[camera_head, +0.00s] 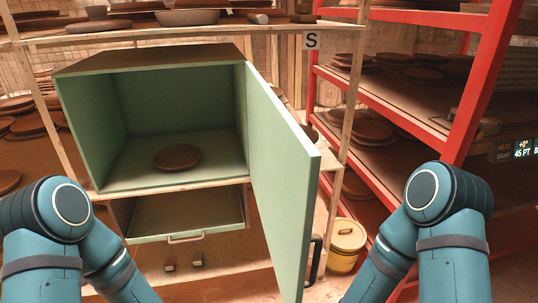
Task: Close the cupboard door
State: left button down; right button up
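The cupboard (103,128) is a green box with an open front, standing on a wooden shelf unit. Its green door (283,165) is hinged on the right side and stands open, swung out toward me. A dark handle (315,261) shows low on the door's right side. A round brown plate (177,157) lies on the cupboard floor. My two teal arms come in from the lower left and lower right. Both grippers are outside the picture, so their state is hidden.
A green drawer (187,214) with a metal handle sits below the cupboard, partly open. A red rack (420,122) with brown plates stands at the right. A yellow lidded bucket (346,242) stands on the floor right of the door. Bowls and plates sit on the top shelf.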

aim_at(285, 164)
jog(key=i+l+u, duration=0.2)
jog(key=l+u, duration=0.45)
jog(key=l, duration=0.25)
jog(key=i+l, duration=0.1)
jog(key=l, duration=0.15)
jog(key=i+l+u, duration=0.15)
jog(key=k+j+z, duration=0.35)
jog(key=l, duration=0.45)
jog(key=k+j+z, duration=0.15)
jog(key=j, duration=0.3)
jog(key=i, duration=0.05)
